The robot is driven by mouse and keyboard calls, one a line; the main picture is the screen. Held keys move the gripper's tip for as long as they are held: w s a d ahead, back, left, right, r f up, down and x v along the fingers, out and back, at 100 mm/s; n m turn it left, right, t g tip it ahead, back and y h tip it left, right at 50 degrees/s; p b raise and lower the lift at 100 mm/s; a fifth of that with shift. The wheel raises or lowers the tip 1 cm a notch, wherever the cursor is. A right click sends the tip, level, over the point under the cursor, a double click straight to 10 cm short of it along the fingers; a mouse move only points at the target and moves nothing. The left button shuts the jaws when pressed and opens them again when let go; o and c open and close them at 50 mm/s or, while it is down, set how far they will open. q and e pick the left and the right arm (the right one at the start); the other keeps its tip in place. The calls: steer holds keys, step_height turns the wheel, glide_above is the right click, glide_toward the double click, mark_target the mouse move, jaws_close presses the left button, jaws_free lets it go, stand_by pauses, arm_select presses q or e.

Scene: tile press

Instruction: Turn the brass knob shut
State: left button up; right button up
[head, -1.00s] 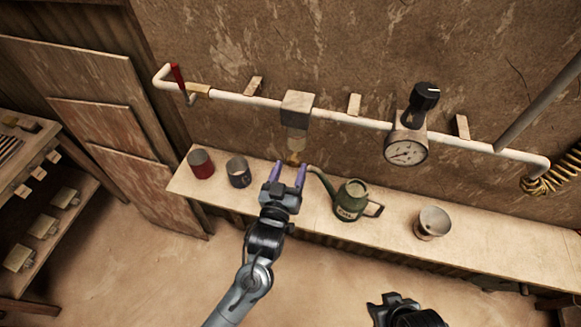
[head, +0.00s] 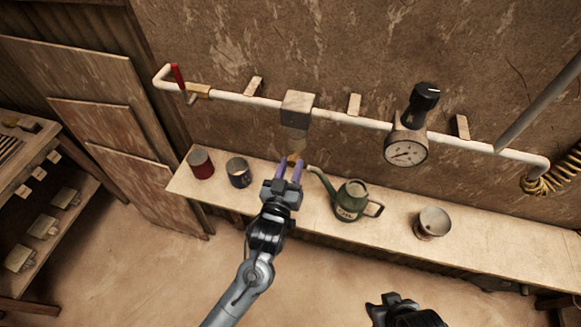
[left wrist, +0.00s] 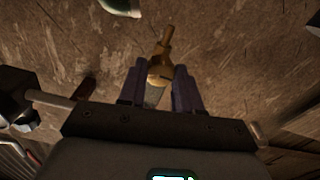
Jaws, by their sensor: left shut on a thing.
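The brass knob (head: 292,158) sits under the clear bowl (head: 297,143) that hangs from the grey block (head: 297,108) on the white pipe. My left gripper (head: 289,170) reaches up from below with its purple fingers shut on the knob. In the left wrist view the brass knob (left wrist: 160,74) lies between the two fingers, with a narrow brass stem pointing away from the gripper. In the head view the fingers partly hide the knob. My right gripper (head: 392,303) is at the bottom edge, away from the shelf; its jaws cannot be made out.
A red cup (head: 201,165) and a dark cup (head: 238,173) stand on the shelf left of my left gripper. A green watering can (head: 350,200) stands close on its right, its spout near the fingers. A tin (head: 433,222) stands farther right. A gauge (head: 405,153) hangs on the pipe.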

arm_select(q)
steer(key=m+p, duration=0.2)
steer(key=p, duration=0.1)
steer(key=m+p, duration=0.1)
steer(key=shift+r+m, duration=0.25)
steer(key=shift+m, duration=0.15)
steer(key=m+p, duration=0.4)
steer(key=shift+m, duration=0.3)
steer(key=m+p, duration=0.3)
steer(key=m, duration=0.2)
steer(key=shift+a+f, duration=0.1)
steer(key=shift+f+m+p, duration=0.1)
steer(key=shift+m+p, duration=0.9)
steer(key=shift+m, duration=1.1)
steer(key=o, duration=1)
steer(key=shift+o, duration=0.2)
